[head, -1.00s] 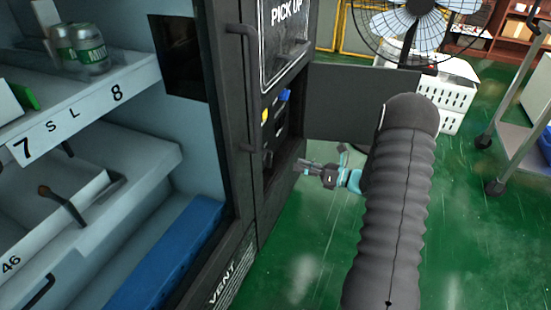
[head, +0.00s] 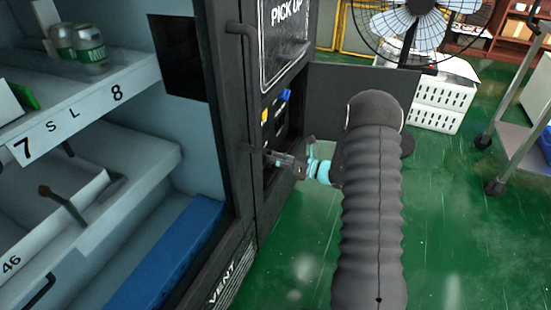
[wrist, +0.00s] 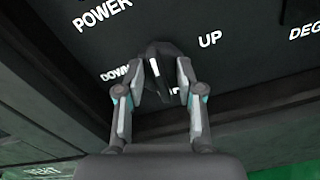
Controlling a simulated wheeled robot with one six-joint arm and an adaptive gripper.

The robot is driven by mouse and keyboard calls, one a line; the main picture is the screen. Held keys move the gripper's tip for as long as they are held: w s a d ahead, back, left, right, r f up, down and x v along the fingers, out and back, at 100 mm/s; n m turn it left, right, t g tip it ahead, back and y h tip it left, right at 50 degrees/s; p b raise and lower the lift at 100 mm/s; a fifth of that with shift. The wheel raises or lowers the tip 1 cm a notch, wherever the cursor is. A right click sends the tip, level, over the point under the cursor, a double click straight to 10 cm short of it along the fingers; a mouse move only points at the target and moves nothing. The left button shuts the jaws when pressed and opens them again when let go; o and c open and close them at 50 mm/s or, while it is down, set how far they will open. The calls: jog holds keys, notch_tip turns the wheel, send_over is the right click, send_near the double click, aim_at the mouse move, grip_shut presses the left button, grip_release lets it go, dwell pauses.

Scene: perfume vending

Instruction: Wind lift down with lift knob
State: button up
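The lift knob (wrist: 155,62) is a dark round knob with a pale line on it, set on the black panel between the words DOWN and UP in the wrist view. My gripper (wrist: 160,80) is in front of it, with one fingertip on each side of the knob. The fingers are apart; I cannot tell whether they touch the knob. In the head view my gripper (head: 275,158) reaches left into the machine's open control recess, below the yellow and blue parts. The knob is not clear to see there.
The black machine door frame (head: 235,130) with a handle stands left of my gripper. An open dark flap (head: 345,90) stands behind it. POWER lettering is at the wrist view's upper left. A fan (head: 415,20), white crates (head: 440,105) and a trolley (head: 520,130) stand farther back.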

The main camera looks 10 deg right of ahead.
grip_shut()
jog(key=n+b, duration=0.3)
jog(key=shift+s, duration=0.1)
jog(key=shift+o, duration=0.7)
grip_release()
jog(key=v, duration=1.2)
